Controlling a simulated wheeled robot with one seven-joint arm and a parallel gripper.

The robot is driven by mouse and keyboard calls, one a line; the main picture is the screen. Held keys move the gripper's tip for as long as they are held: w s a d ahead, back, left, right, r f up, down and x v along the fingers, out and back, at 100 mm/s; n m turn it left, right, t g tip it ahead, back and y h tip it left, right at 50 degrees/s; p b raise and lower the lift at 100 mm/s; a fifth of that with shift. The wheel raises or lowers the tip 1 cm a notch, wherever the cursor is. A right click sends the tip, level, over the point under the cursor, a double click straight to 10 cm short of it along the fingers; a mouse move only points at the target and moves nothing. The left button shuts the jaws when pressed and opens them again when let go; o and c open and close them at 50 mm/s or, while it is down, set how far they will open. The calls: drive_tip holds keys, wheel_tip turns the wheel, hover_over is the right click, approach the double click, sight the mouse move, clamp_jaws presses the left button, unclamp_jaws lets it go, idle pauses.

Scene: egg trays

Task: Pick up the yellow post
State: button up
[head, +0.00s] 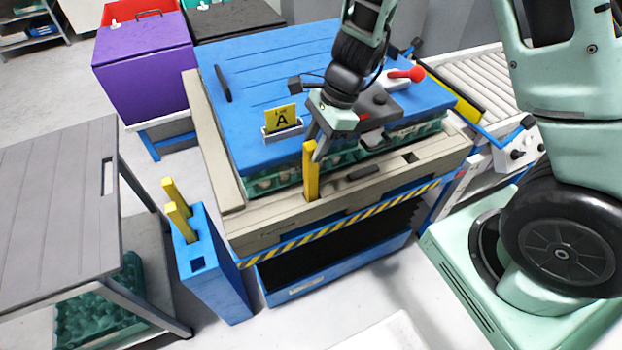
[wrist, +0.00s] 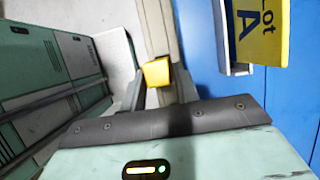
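A yellow post (head: 311,172) stands upright in the front rim of the beige frame, to the left of a dark slot. My gripper (head: 317,150) is at the upper part of this post, with a finger showing beside it. In the wrist view the post's yellow top (wrist: 157,73) lies between the two fingers of my gripper (wrist: 158,92). The fingers look spread, one at each side of the post; whether either touches it is hard to tell.
A blue lid (head: 262,75) covers green egg trays behind the post. A yellow "Lot A" card (head: 281,117) stands on the lid near my gripper. The blue holder (head: 215,275) has an empty square hole. A grey table (head: 55,200) is at the left, a roller conveyor at the right.

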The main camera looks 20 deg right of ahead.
sight(305, 167)
drive_tip(key=x, duration=0.4)
drive_tip(key=shift+a+f, duration=0.1)
drive_tip(key=shift+f, duration=0.1)
